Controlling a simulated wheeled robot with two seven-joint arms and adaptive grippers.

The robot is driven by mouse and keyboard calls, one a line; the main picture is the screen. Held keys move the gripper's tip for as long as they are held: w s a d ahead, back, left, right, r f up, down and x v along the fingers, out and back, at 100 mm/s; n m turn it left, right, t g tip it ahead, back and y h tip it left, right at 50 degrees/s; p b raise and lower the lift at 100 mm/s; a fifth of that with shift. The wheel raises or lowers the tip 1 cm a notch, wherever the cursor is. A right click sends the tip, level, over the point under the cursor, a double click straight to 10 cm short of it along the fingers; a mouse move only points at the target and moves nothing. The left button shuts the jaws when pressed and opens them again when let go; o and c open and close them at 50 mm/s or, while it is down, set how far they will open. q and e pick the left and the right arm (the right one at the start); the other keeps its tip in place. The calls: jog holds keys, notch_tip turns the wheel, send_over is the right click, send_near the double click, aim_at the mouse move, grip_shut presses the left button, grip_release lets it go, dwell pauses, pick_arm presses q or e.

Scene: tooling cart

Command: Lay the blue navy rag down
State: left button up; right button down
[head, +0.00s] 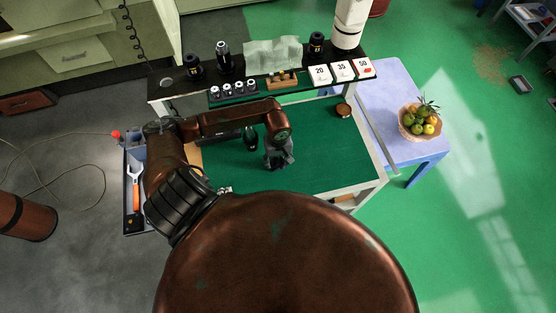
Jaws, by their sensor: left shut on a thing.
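My left arm reaches in from the left, and its gripper (279,160) points down over the green mat (325,150) of the cart top. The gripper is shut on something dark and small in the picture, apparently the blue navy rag. The rag's outline is hard to tell from the grey fingers, and I cannot tell whether it touches the mat. A pale grey-green cloth (272,54) lies on the raised black shelf at the back. My right gripper is not in view.
A dark bottle (251,138) stands left of the gripper, and a small round brown pot (343,110) at the back right. The mat's right part is clear. A fruit basket (418,122) stands on the blue table.

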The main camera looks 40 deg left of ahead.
pick_arm(q)
jog(key=shift+f, duration=0.2)
jog(key=o, duration=1.1)
jog(key=shift+r, duration=0.1)
